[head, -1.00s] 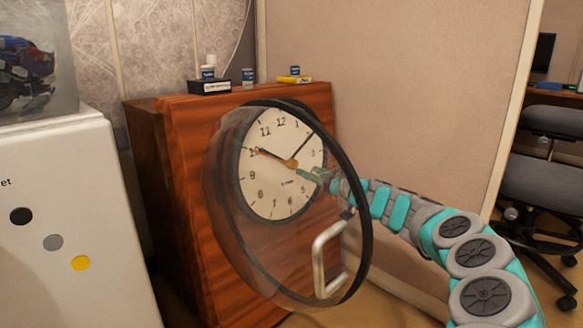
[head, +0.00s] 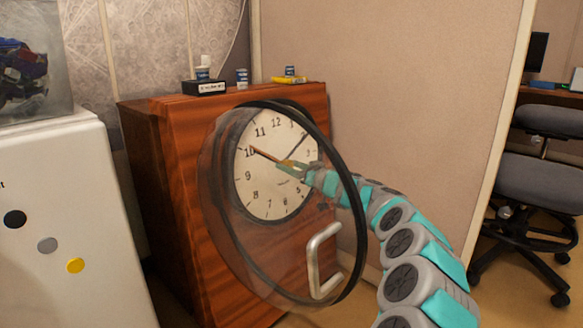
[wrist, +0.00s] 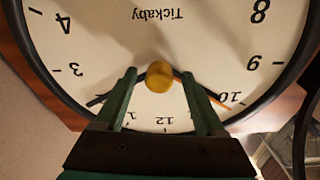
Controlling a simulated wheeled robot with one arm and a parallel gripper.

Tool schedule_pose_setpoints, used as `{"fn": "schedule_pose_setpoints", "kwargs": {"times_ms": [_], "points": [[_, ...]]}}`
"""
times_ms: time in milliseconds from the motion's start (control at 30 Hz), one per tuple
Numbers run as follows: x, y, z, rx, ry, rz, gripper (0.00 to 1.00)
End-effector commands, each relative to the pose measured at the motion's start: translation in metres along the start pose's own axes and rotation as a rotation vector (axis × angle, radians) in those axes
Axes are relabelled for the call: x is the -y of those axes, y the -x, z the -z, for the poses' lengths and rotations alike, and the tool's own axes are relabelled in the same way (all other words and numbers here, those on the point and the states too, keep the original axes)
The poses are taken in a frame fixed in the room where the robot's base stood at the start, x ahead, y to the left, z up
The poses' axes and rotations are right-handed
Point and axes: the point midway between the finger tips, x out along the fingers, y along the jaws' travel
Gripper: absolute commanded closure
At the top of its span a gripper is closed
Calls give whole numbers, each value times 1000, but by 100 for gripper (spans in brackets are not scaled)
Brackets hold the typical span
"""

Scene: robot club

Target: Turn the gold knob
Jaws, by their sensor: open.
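The gold knob (wrist: 160,76) sits at the centre of a white clock face (head: 262,190) on the front of a wooden cabinet. In the wrist view the clock face (wrist: 215,25) appears upside down. My gripper (wrist: 161,72) is open, with one green finger on each side of the knob. I cannot tell whether either finger touches it. In the head view my gripper (head: 292,168) reaches the middle of the face and partly hides the knob. The clock hands point near 10 and between 1 and 2.
The clock's round glass cover (head: 350,185) with a black rim stands swung open around my arm. A metal handle (head: 314,262) is low on the right. The wooden cabinet (head: 180,180) carries small jars and boxes on top. A white cabinet (head: 60,230) stands at left, office chairs (head: 545,185) at right.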

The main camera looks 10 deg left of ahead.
Motion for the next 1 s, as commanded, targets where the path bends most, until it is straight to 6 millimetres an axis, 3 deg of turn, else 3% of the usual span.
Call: {"fn": "schedule_pose_setpoints", "kwargs": {"times_ms": [67, 700, 1000], "points": [[0, 0, 0, 0, 0, 0, 29], [0, 0, 0, 0, 0, -1, 100], [0, 0, 0, 0, -8, -2, 100]]}}
